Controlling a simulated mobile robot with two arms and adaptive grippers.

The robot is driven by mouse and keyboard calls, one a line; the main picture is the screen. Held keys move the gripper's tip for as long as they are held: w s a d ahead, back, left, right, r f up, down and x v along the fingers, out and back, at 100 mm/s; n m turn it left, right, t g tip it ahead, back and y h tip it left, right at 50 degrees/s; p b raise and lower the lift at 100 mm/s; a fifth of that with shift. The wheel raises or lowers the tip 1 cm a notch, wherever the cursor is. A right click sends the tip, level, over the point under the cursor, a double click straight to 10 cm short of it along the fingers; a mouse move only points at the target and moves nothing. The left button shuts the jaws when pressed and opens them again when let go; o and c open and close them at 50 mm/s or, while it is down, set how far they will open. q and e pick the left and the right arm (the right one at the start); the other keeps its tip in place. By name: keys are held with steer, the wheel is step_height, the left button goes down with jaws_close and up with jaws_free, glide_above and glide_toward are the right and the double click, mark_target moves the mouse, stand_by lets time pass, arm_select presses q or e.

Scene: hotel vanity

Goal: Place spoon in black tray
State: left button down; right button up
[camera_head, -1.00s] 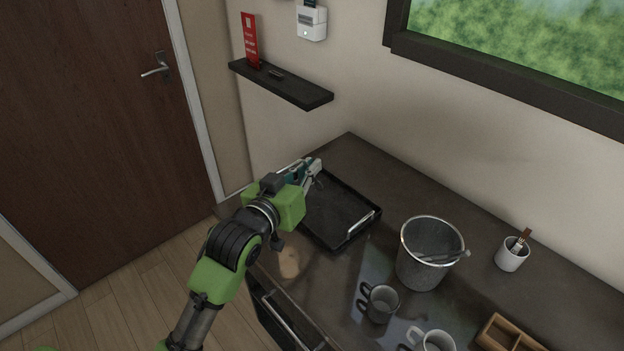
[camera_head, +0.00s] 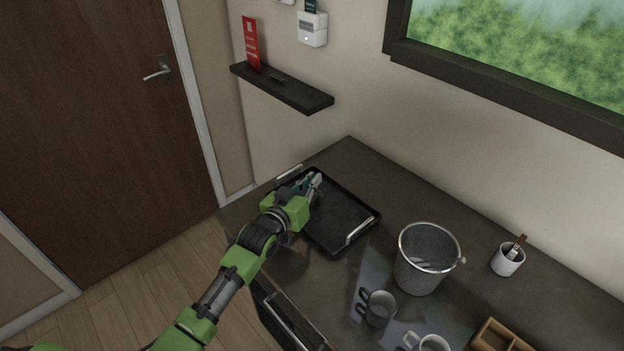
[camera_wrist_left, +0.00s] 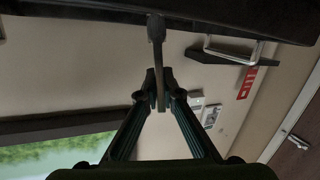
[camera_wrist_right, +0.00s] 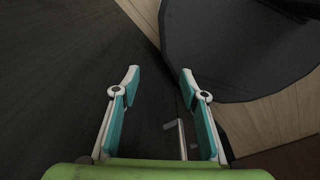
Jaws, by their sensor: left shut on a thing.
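The black tray (camera_head: 345,216) with metal handles lies flat at the far left end of the dark counter. My left gripper (camera_head: 314,182) is over the tray's back left part. In the left wrist view, the left gripper (camera_wrist_left: 160,90) is shut on a thin grey spoon (camera_wrist_left: 157,48). The spoon's far end meets the dark edge of the tray (camera_wrist_left: 90,12) in that view; I cannot tell whether they touch. The spoon cannot be made out in the head view. My right gripper (camera_wrist_right: 160,82) is open and empty, and shows only in its wrist view.
A metal ice bucket (camera_head: 426,262) with tongs stands right of the tray. Nearby are a dark mug (camera_head: 379,309), a light mug (camera_head: 432,343), a white cup (camera_head: 507,260) and a wooden box (camera_head: 499,337). A wall shelf (camera_head: 285,90) hangs behind the tray.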

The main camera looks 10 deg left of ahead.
arm_select(q)
steer(key=shift+f, duration=0.15)
steer(key=shift+f, duration=0.2)
steer(key=c, duration=2.2)
jaws_free()
steer(key=shift+r, duration=0.1)
steer(key=shift+r, duration=0.2)
steer(key=shift+b+v, duration=0.95)
steer(key=shift+v, duration=5.1)
